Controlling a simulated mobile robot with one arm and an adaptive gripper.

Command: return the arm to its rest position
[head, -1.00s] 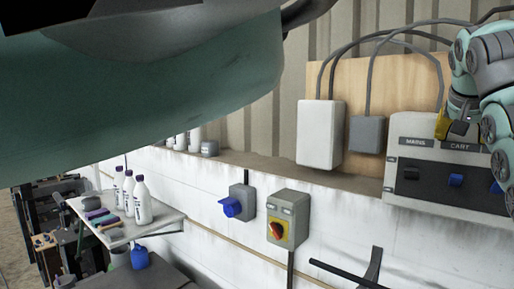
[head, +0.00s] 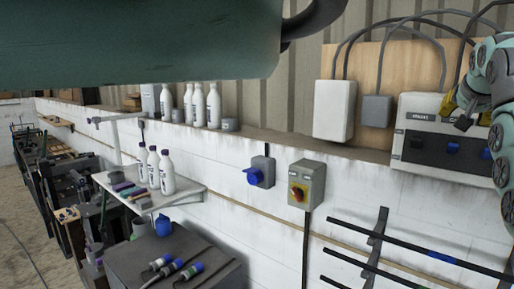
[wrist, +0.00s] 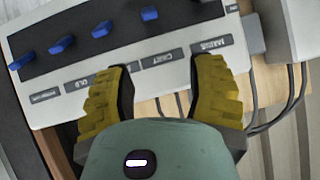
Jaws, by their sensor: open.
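My gripper (head: 466,107) shows at the right of the head view, in front of the grey switch panel (head: 412,172). In the wrist view its two yellow ridged fingers (wrist: 160,95) stand apart with nothing between them. The same panel fills the upper left of the wrist view, with a row of blue switches (wrist: 102,29) and dark labels (wrist: 158,61). The fingertips overlap the label edge of the panel in that view. Whether they touch it I cannot tell. My arm hides part of the panel's right side in the head view.
A white box (head: 333,110) and a grey box (head: 376,111) sit on the wooden board (head: 408,70) beside the panel. Cables arch above. A red-yellow rotary switch (head: 299,193) and blue socket (head: 255,176) are on the wall. A shelf (head: 184,199) holds bottles. Black rails (head: 420,248) stand lower right.

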